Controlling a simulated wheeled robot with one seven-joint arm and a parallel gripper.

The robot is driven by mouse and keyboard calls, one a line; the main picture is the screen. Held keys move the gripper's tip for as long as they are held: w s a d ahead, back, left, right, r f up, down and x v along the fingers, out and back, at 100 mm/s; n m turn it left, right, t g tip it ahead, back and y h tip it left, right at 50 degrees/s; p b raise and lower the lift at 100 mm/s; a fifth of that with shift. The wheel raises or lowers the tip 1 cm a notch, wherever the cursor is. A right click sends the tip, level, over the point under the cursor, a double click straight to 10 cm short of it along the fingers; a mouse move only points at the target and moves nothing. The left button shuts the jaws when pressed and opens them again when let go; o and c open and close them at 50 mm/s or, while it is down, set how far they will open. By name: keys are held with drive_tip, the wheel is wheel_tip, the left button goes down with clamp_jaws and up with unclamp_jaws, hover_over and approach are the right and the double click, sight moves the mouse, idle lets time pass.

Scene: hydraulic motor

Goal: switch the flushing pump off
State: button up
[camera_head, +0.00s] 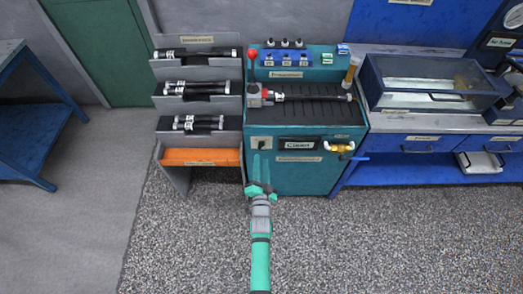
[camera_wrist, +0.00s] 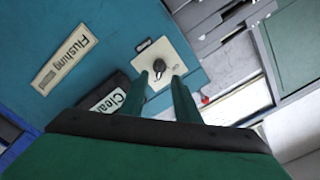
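The flushing pump's dark rotary knob (camera_wrist: 160,68) sits on a pale square switch plate (camera_wrist: 172,50); in the head view this plate (camera_head: 262,144) is on the upper left of the teal cabinet front (camera_head: 310,178). My gripper (camera_wrist: 162,78) is open, one finger on each side of the knob in the wrist view, with a gap between the fingers. I cannot tell whether the fingertips touch the knob. In the head view my gripper (camera_head: 260,165) is in front of the cabinet, just below the plate. The knob's setting is too small to read.
A "Clean" display (camera_head: 298,144) is right of the plate, above a "Flushing" label (camera_wrist: 65,58). The floor in front is clear.

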sight(261, 148)
drive_tip(key=w, duration=0.6)
drive_tip(key=shift+w, duration=0.3)
clamp_jaws()
